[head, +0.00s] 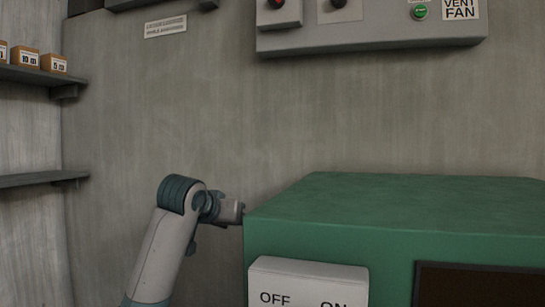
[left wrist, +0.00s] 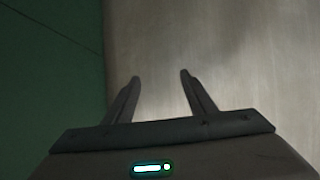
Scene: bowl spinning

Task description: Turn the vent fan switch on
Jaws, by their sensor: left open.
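The VENT FAN label (head: 460,10) is on the grey wall panel (head: 375,40) at the top right, cut by the frame's upper edge. Beside it on the left is a round green button or light (head: 420,12) with a small tag above it. I cannot tell which part is the fan's switch. My left gripper (head: 236,212) is far below and left of the panel, by the left edge of the green machine, its fingertips not clear there. In the left wrist view, my left gripper (left wrist: 160,76) has its fingers apart with nothing between them. My right gripper is not in view.
The green machine (head: 400,205) fills the lower right, with a white OFF/ON box (head: 308,278) on its front. The panel also carries a red knob (head: 276,4). Shelves (head: 40,78) with small boxes are at left.

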